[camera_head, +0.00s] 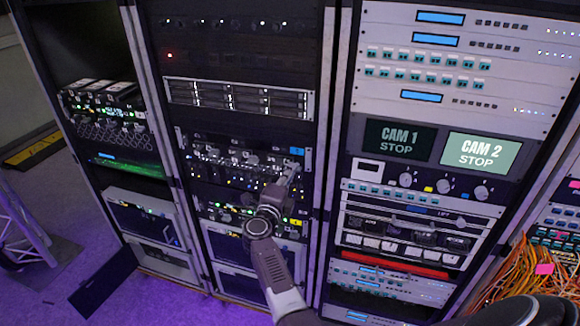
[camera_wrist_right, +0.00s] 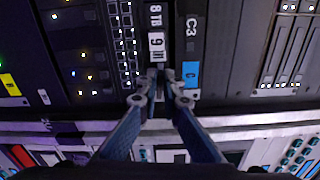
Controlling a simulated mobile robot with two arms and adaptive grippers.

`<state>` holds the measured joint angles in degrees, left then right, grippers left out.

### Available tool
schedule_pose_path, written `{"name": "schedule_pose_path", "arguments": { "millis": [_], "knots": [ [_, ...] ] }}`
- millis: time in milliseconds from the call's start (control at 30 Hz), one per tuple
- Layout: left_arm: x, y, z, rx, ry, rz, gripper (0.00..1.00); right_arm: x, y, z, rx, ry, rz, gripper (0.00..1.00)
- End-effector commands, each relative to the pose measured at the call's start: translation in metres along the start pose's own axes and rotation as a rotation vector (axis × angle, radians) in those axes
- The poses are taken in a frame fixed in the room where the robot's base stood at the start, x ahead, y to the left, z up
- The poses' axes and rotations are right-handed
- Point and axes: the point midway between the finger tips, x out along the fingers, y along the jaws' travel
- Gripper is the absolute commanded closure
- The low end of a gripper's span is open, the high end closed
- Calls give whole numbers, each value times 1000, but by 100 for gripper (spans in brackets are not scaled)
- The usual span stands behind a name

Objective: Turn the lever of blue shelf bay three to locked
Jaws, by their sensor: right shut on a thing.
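The blue-labelled shelf (camera_head: 240,156) is a row of dark modules with small lights in the middle rack. Its blue label (camera_head: 297,151) sits at the right end and also shows in the wrist view (camera_wrist_right: 191,73). My right gripper (camera_head: 289,172) reaches up to the right end of this shelf. In the wrist view my right gripper (camera_wrist_right: 162,88) has its fingertips closed together on a small lever at the module front, just beside the blue label. The fingers hide most of the lever, so its turn angle cannot be told. My left gripper is not in view.
A yellow-labelled shelf (camera_head: 250,215) lies just below. The right rack holds two CAM screens (camera_head: 481,151) and rows of buttons. Orange cables (camera_head: 525,270) hang at the lower right. Purple floor is free at the lower left.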

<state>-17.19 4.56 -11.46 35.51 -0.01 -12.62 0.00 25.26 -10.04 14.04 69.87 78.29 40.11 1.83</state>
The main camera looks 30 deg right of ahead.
Motion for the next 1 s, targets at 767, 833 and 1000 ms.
{"name": "schedule_pose_path", "arguments": {
  "millis": [767, 833, 1000],
  "knots": [
    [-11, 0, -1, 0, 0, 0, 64, 0, 3, 0, -122, -1, 2, 100],
    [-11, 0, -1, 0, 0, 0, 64, 0, 3, 0, -122, -1, 2, 92],
    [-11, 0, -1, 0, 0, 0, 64, 0, 3, 0, -121, -1, 2, 76]
  ]
}}
